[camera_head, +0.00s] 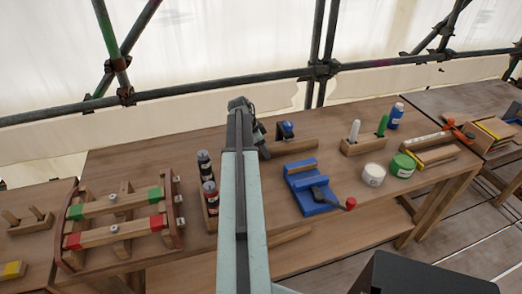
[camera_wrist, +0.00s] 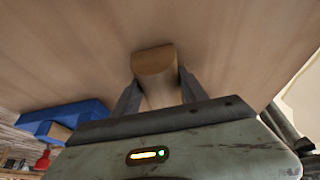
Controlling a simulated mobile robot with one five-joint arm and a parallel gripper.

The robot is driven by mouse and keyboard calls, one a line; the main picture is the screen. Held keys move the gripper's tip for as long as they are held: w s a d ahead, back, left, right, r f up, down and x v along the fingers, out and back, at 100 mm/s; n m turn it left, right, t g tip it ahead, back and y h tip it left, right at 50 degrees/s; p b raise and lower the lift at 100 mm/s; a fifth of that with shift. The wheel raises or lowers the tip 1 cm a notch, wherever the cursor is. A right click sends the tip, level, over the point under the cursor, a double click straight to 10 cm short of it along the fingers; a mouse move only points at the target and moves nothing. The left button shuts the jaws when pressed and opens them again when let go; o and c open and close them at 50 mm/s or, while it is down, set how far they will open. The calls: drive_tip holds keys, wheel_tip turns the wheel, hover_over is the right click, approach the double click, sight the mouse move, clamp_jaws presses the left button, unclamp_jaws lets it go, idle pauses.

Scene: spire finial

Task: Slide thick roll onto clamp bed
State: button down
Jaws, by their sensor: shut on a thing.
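In the wrist view my gripper (camera_wrist: 157,88) is shut on a brown wooden piece with a rounded face (camera_wrist: 153,62), which looks like the thick roll. Bare wooden tabletop fills the view around it; I cannot tell whether the piece touches the table. The blue clamp bed (camera_head: 318,207) with a dark handle and red knob sits on the bench, right of my arm in the head view. It also shows in the wrist view (camera_wrist: 85,113), left of my gripper and apart from the held piece. In the head view my arm hides the held piece.
A blue-topped item (camera_head: 287,129) stands by a wooden block behind the clamp. Dark bottles (camera_head: 207,185) stand left of my arm. A wooden frame with green and red blocks (camera_head: 117,218) fills the left.

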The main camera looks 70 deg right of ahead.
drive_tip(key=c, duration=0.5)
unclamp_jaws()
drive_tip(key=shift+r, duration=0.1)
drive_tip(key=p+v, duration=0.7)
drive_tip(key=v, duration=0.1)
